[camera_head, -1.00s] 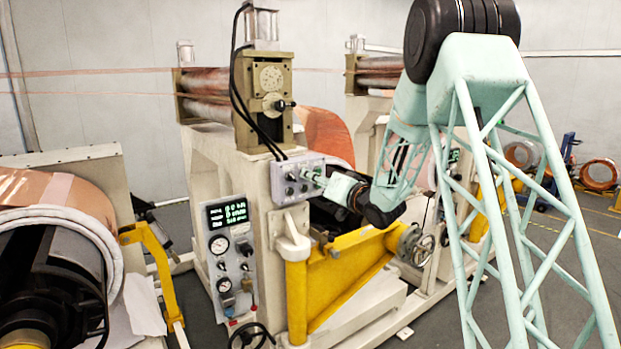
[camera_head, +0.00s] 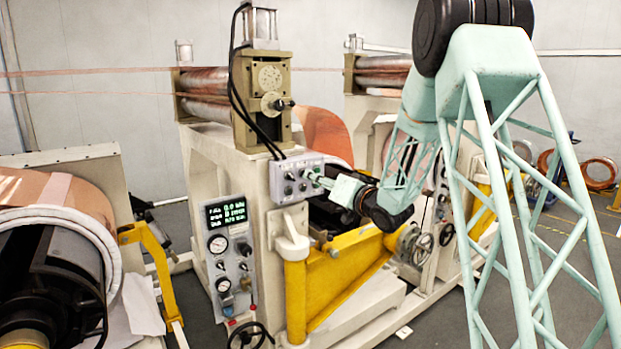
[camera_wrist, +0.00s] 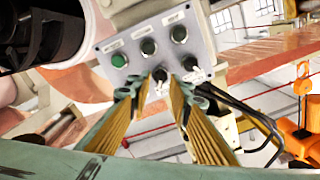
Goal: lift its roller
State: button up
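A grey control box (camera_head: 297,178) with buttons and knobs is mounted on the near end of the cream machine. In the wrist view the box (camera_wrist: 150,45) shows a green button (camera_wrist: 118,60), more round buttons and a lower row with black selector knobs. My gripper (camera_head: 322,181) is at the box's right side in the head view. In the wrist view my gripper (camera_wrist: 160,90) has its two fingers apart, with a black knob (camera_wrist: 159,74) seen between the tips. Contact cannot be told. The machine's upper metal rollers (camera_head: 205,95) lie behind the tan end block (camera_head: 268,100).
A panel with a lit display (camera_head: 227,212) and gauges stands below the box. Black cables (camera_head: 237,85) hang down to the box. A yellow bracket (camera_head: 340,270) runs beneath my gripper. A copper roll (camera_head: 50,190) is at left.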

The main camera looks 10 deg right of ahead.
jog(key=v, duration=0.9)
jog(key=shift+s, duration=0.1)
jog(key=shift+r, duration=0.15)
jog(key=s+d+g+h+b, duration=0.2)
jog(key=s+g+h+b, duration=0.55)
jog(key=s, duration=2.05)
jog(key=s+a+f+g, duration=0.1)
jog(key=s+a+f, duration=0.1)
jog(key=s, duration=1)
jog(key=s+a+f+n+g+b, duration=0.1)
jog(key=s+a+f+g, duration=0.1)
jog(key=s, duration=1)
jog(key=s+a+f+g, duration=0.2)
jog(key=s+a+f, duration=0.1)
jog(key=s, duration=0.9)
jog(key=shift+a+f, duration=0.2)
jog(key=shift+f, duration=0.45)
